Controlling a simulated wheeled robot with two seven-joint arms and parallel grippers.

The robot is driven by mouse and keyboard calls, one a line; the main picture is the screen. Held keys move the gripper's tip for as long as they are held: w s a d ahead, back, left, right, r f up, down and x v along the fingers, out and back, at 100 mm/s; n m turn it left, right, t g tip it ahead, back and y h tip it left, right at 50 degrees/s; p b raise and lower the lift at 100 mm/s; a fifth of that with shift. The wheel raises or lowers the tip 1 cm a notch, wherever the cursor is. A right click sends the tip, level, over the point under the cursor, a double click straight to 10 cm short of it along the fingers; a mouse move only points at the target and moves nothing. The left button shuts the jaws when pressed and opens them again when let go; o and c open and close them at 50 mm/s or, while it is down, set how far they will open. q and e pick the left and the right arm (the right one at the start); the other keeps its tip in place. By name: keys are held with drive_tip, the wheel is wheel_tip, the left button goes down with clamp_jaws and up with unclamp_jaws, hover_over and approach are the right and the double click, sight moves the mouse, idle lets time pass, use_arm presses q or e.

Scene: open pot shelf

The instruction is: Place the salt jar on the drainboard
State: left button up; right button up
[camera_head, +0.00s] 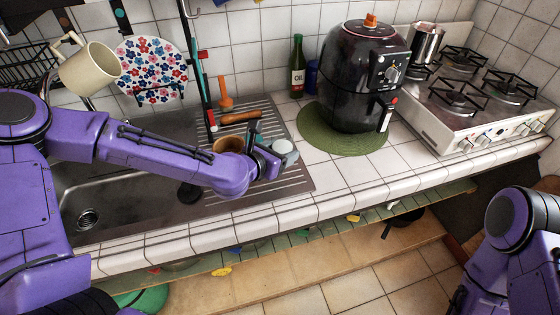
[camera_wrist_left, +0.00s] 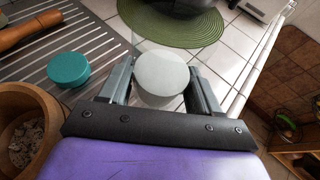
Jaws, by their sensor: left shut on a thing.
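The salt jar (camera_head: 285,152) is a small clear jar with pale white contents. My left gripper (camera_head: 268,158) is shut on it. In the left wrist view the jar (camera_wrist_left: 160,74) stands between the two fingers (camera_wrist_left: 160,88), with a finger on each side. The drainboard (camera_head: 290,182) is the ridged metal area right of the sink. The jar is at its right part, near the tiles; whether it touches the surface I cannot tell. The drainboard (camera_wrist_left: 40,65) also shows left of the jar in the left wrist view. My right gripper is out of view.
A wooden bowl (camera_wrist_left: 22,118), a round teal piece (camera_wrist_left: 68,69) and a wooden-handled tool (camera_head: 240,118) are on or by the drainboard. The sink (camera_head: 110,205) is left. A black air fryer (camera_head: 355,85) stands on a green mat (camera_head: 325,138). Front tiles are clear.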

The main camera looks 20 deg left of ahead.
use_arm(q)
drive_tip(key=w+f, duration=0.1)
drive_tip(key=f, duration=0.1)
drive_tip(key=w+f, duration=0.1)
drive_tip(key=f, duration=0.1)
drive_tip(key=a+f, duration=0.1)
drive_tip(key=f, duration=0.2)
drive_tip(key=shift+w+p, duration=0.3)
drive_tip(key=shift+w, duration=0.1)
drive_tip(key=shift+s, duration=0.1)
drive_tip(key=shift+s, duration=0.1)
drive_tip(key=shift+f, duration=0.1)
drive_tip(key=o, duration=0.9)
